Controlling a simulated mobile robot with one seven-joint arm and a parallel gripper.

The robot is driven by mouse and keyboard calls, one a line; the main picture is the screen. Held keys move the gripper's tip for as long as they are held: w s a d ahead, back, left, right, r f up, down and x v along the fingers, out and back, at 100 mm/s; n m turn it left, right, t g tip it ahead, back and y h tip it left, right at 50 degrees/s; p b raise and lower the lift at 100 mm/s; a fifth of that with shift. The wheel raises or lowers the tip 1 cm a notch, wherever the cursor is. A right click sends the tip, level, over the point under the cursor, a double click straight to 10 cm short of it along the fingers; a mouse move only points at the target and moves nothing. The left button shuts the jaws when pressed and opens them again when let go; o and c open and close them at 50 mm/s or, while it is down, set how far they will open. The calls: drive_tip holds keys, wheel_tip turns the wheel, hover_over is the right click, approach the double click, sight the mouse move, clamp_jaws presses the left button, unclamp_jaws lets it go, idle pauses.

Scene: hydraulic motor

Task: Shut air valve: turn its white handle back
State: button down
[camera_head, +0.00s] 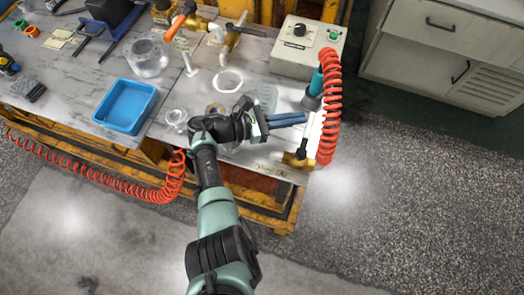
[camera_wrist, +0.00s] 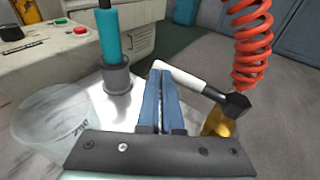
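The air valve has a brass body (camera_head: 297,160) at the table's front right corner. In the wrist view the brass body (camera_wrist: 216,122) is at the right, below a black lever joint. Its white handle (camera_wrist: 180,73) slants from the joint up and left to just beyond my fingertips. In the head view the white handle (camera_head: 309,130) points away from the brass body, toward the back. My gripper (camera_head: 304,119) has its blue fingers together and empty, left of the handle. The fingertips (camera_wrist: 162,74) look very close to the handle's end; I cannot tell whether they touch.
A red coiled hose (camera_head: 329,105) hangs right of the valve. A teal cylinder in a grey cup (camera_wrist: 117,77) stands behind my fingers. A control box (camera_head: 305,48) is at the back. Clear containers (camera_head: 267,98) and a blue tray (camera_head: 126,105) are to the left.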

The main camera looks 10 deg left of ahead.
drive_tip(key=shift+d+r, duration=0.15)
drive_tip(key=shift+d, duration=0.1)
drive_tip(key=v, duration=1.3)
drive_tip(key=shift+a, duration=0.2)
